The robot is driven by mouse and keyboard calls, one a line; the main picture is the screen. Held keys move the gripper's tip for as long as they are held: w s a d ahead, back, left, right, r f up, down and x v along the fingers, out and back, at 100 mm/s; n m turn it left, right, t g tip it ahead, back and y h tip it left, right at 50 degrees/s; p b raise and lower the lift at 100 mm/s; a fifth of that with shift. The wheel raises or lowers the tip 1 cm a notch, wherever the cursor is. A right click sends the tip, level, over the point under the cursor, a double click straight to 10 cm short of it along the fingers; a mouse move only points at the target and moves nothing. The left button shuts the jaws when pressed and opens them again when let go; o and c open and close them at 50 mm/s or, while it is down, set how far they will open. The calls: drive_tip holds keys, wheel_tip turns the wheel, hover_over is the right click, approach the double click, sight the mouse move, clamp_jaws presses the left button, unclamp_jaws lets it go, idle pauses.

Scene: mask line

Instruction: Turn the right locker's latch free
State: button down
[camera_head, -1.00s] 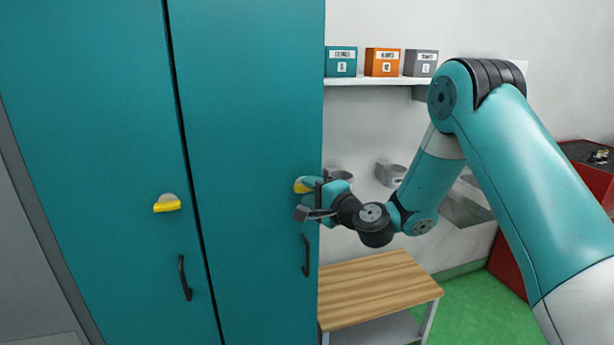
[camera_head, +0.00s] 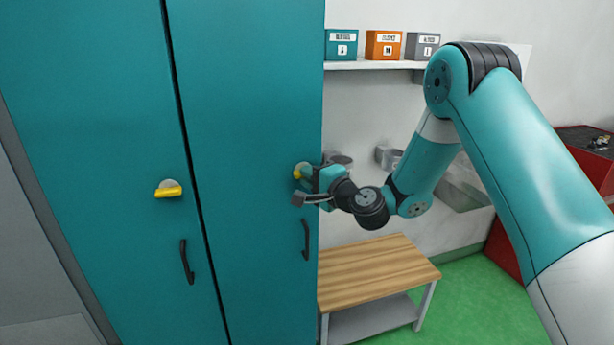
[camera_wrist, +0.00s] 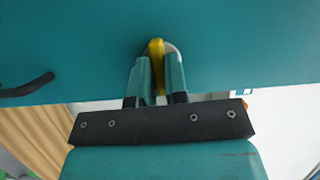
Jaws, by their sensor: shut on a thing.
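The right locker's door (camera_head: 250,100) is teal and closed, with a yellow latch (camera_head: 297,173) on a pale round base near its right edge. In the wrist view the yellow latch (camera_wrist: 156,56) stands between the two teal fingers. My gripper (camera_head: 308,183) is shut on this latch, and its fingers hide part of it in the head view. In the wrist view my gripper (camera_wrist: 158,74) meets the latch close to the door face. The left locker's yellow latch (camera_head: 168,190) lies nearly level on its grey base.
Dark handles hang below the latches on the left door (camera_head: 186,262) and right door (camera_head: 306,240). A wooden-topped bench (camera_head: 375,270) stands right of the lockers. A shelf (camera_head: 370,65) with labelled boxes and grey wall holders (camera_head: 388,156) are behind my arm.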

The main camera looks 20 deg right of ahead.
drive_tip(key=shift+r, duration=0.25)
drive_tip(key=shift+w+a+r+n+g+h+p, duration=0.15)
drive_tip(key=shift+n+g+h, duration=0.35)
drive_tip(key=shift+n+h, duration=1.15)
drive_tip(key=shift+s+a+r+n+g+h+p, duration=0.15)
drive_tip(key=shift+n+g+h, duration=0.35)
drive_tip(key=shift+n, duration=2.25)
drive_tip(key=shift+w+a+r+n+g+h+p, duration=0.15)
drive_tip(key=shift+n+g+h, duration=0.35)
drive_tip(key=shift+n+h, duration=1.15)
drive_tip(key=shift+n+y, duration=0.5)
drive_tip(key=shift+n, duration=0.15)
